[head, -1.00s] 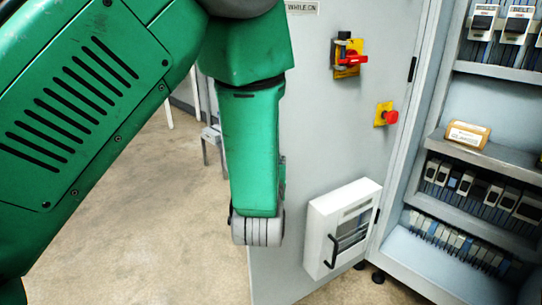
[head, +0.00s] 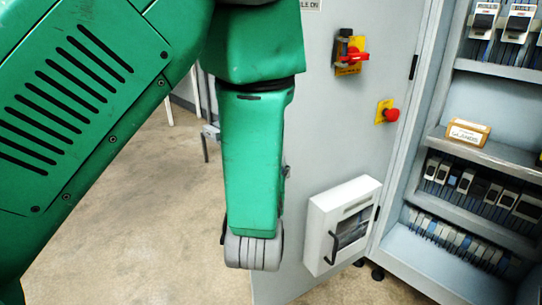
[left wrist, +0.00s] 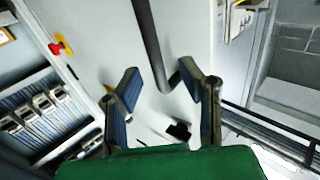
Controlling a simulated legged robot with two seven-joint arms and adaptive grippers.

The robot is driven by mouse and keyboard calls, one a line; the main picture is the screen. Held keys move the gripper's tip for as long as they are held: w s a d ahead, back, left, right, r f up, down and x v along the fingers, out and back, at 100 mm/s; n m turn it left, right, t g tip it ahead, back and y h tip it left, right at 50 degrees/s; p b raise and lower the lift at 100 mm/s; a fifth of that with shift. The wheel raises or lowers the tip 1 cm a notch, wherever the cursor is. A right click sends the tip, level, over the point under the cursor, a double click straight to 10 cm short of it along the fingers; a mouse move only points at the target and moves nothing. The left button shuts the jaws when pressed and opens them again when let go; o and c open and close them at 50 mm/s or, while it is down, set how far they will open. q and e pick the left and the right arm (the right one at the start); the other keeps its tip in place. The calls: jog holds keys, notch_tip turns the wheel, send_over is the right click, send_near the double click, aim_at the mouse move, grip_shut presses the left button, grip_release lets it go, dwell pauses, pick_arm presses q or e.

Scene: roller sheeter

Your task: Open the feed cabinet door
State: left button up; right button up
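The grey feed cabinet door (head: 300,130) stands swung open in the head view, hinged at its right edge against the cabinet. My green left arm hangs in front of its left part and hides the handle there. In the left wrist view, a dark bar handle (left wrist: 150,40) runs down the pale door face (left wrist: 105,35) and bends right at its lower end. My left gripper (left wrist: 165,88) has its two fingers apart, with the handle's lower part between them. I cannot tell whether a finger touches it. My right gripper is not in view.
The open cabinet (head: 400,245) holds rows of breakers and a tan box (head: 467,133). A red rotary switch (head: 350,58), a red button (head: 387,114) and a white box with a handle (head: 340,225) protrude from the door. Bare floor (head: 150,220) lies left.

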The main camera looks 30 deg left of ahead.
pick_arm(q)
jog(key=shift+v, duration=1.35)
jog(key=shift+a, duration=0.1)
